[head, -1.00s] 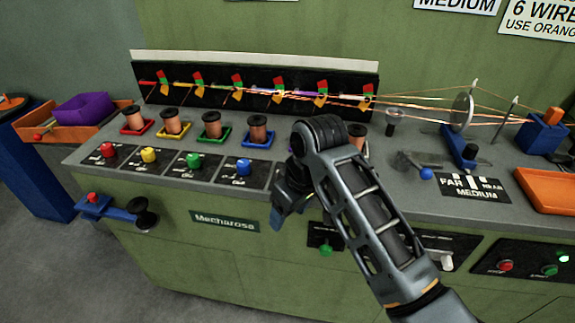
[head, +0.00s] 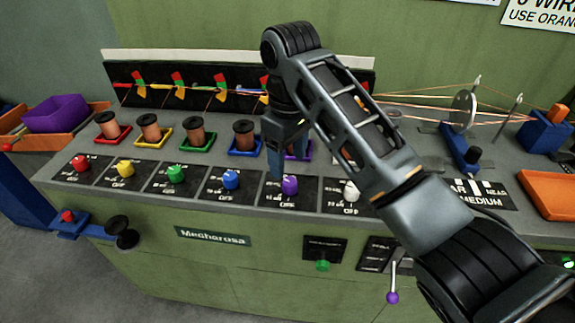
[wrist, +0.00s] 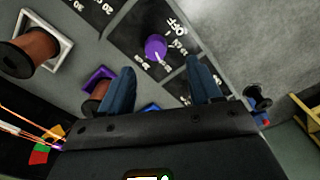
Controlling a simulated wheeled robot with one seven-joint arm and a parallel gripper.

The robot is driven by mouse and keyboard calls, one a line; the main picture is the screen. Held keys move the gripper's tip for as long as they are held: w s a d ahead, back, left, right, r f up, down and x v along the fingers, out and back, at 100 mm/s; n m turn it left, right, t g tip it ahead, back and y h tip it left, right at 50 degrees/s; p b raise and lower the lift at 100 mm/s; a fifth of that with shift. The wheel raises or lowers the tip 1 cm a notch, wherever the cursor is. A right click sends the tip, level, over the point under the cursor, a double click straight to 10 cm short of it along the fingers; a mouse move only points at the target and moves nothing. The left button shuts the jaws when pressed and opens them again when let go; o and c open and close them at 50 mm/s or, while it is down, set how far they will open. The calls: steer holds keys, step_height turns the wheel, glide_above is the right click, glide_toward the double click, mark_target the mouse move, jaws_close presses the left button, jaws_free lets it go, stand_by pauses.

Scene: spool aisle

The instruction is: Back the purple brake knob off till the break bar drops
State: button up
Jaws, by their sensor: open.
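The purple brake knob (head: 290,186) sits on its black dial plate on the sloping console front, between the blue and white knobs. In the wrist view the purple knob (wrist: 155,46) has a pale pointer line angled away from the "OFF" mark, toward the dial numbers. My gripper (head: 288,163) is open and empty, above and just behind the knob. In the wrist view its fingertips (wrist: 160,75) are spread, with the knob beyond them and not between them. Coloured break flags (head: 178,80) line the black back panel; my arm hides the right-hand ones. I cannot identify the purple knob's break bar.
The blue knob (head: 231,180) and white knob (head: 350,191) flank the purple one closely. Copper spools (head: 195,133) stand in coloured trays behind the knobs. A purple-balled lever (head: 392,297) hangs on the front face. Wires run right to a pulley (head: 462,110).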

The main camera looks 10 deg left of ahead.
mark_target(289, 181)
steer(key=shift+w+r, duration=0.15)
steer(key=shift+w, duration=0.2)
steer(key=shift+f, duration=0.35)
steer(key=shift+f+b, duration=0.45)
steer(key=shift+f, duration=2.95)
steer(key=c, duration=1)
steer(key=shift+c, duration=0.2)
